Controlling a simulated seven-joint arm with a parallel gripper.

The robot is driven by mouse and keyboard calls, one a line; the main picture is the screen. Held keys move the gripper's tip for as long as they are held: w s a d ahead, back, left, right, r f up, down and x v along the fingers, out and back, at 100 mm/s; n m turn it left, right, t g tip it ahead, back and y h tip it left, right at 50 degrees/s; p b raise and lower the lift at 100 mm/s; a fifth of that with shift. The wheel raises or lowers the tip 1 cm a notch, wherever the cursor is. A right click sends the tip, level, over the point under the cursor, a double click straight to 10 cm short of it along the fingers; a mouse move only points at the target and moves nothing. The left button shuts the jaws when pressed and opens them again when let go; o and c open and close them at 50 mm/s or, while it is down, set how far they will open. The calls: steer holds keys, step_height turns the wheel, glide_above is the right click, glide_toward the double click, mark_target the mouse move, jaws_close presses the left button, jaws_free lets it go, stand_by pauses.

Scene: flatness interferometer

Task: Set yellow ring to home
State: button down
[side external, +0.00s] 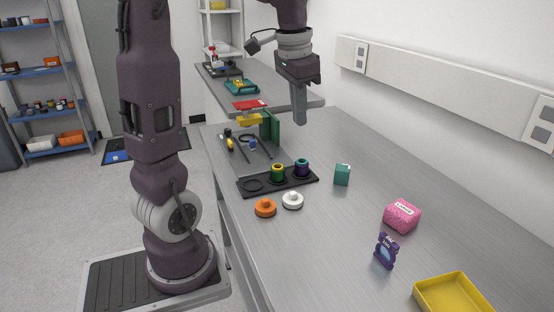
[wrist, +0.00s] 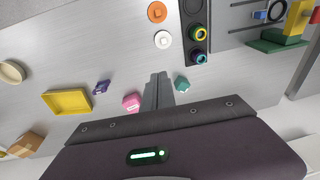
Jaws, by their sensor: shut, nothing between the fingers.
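The yellow ring (side external: 277,168) appears as the yellow rim of a green-and-yellow round piece on the middle place of a black holder (side external: 313,179). It also shows in the wrist view (wrist: 201,33) as a yellow ring around a dark centre. A purple piece with a teal rim (side external: 302,163) stands beside it. The holder's left place is an empty round recess (side external: 252,185). I cannot tell which mark is home. My gripper (side external: 300,122) is shut and empty, raised above the bench behind the holder; its fingers also show in the wrist view (wrist: 159,76).
Orange (side external: 265,208) and white (side external: 292,201) knobbed discs lie before the holder. A teal box (side external: 342,174), pink box (side external: 402,216), purple item (side external: 386,250) and yellow tray (side external: 420,298) stand to the right. A green stand (side external: 270,126) and tools lie behind. Bench around the teal box is clear.

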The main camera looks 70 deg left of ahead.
steer(key=g, duration=0.2)
glide_above(276, 168)
step_height(276, 168, down, 6)
steer(key=shift+w+a+r+h, duration=0.2)
steer(key=shift+a+h, duration=0.1)
steer(key=shift+h, duration=0.1)
step_height(276, 168, down, 14)
steer(key=shift+r, duration=0.1)
steer(key=shift+s+d+f, duration=0.1)
steer(key=shift+f, duration=0.5)
steer(key=shift+s+d+f, duration=0.1)
steer(key=shift+f, duration=0.5)
step_height(276, 168, up, 15)
steer(key=shift+w+a+r+t, duration=0.15)
steer(key=shift+w+r+t, duration=0.05)
steer(key=shift+w+t, duration=0.1)
